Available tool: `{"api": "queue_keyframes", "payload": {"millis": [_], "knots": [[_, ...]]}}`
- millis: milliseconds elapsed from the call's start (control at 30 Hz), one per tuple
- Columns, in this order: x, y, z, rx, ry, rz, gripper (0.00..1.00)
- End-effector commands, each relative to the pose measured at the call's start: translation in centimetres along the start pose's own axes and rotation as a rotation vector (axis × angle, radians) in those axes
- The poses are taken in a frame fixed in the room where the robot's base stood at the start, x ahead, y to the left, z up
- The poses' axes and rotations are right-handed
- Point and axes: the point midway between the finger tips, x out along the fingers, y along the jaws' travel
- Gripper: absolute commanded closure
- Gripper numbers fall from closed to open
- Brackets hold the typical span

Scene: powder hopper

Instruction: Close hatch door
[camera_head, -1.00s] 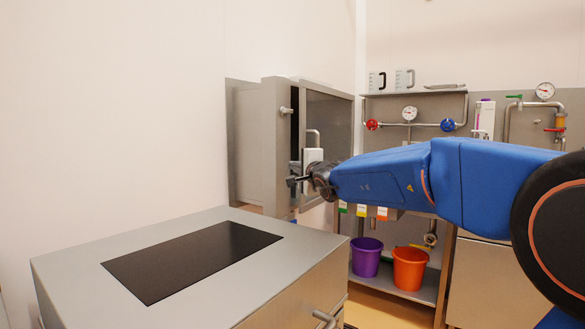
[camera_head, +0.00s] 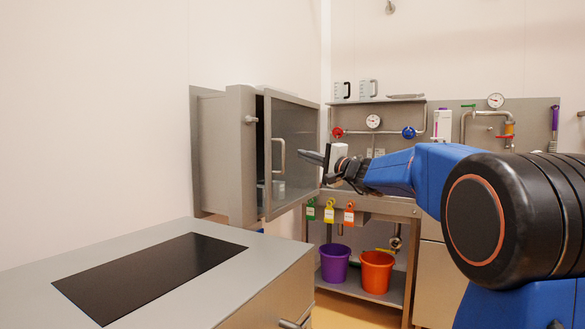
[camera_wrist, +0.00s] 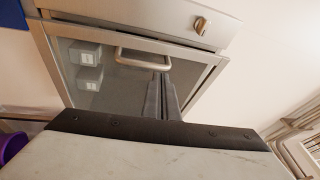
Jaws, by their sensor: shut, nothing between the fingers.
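The hatch door (camera_head: 293,157) is a glass panel in a steel frame with a bar handle (camera_head: 279,155). It hangs partly open on the steel hatch cabinet (camera_head: 241,150), with a dark gap at its left side. In the wrist view the door's glass (camera_wrist: 120,85) and handle (camera_wrist: 143,58) lie ahead of the fingers. My gripper (camera_head: 312,158) is shut and empty, to the right of the handle and in front of the door's outer face. In the wrist view the fingers (camera_wrist: 162,92) lie together, pointing at the door. I cannot tell whether they touch the glass.
A steel counter with a black panel (camera_head: 150,275) stands at the front left. A purple bucket (camera_head: 335,262) and an orange bucket (camera_head: 376,271) sit on a low shelf. Pipes with red and blue valves (camera_head: 409,132) are on the back wall. Pale boxes (camera_wrist: 88,65) show behind the glass.

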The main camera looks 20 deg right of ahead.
Motion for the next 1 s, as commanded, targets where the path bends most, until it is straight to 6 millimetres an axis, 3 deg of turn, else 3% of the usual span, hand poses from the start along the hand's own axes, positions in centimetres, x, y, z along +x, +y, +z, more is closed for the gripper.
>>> {"api": "queue_keyframes", "payload": {"millis": [33, 233, 467, 667, 1000], "knots": [[-1.2, 0.4, -1.1, 0.005, -0.023, 0.021, 1.00], [-5.0, 2.2, -2.9, 0.059, -0.124, 0.123, 1.00], [-6.8, 3.4, -3.5, 0.095, -0.164, 0.184, 1.00], [-5.1, 3.8, -3.1, 0.097, -0.169, 0.185, 1.00], [0.7, 4.8, -2.0, 0.096, -0.169, 0.185, 1.00]]}}
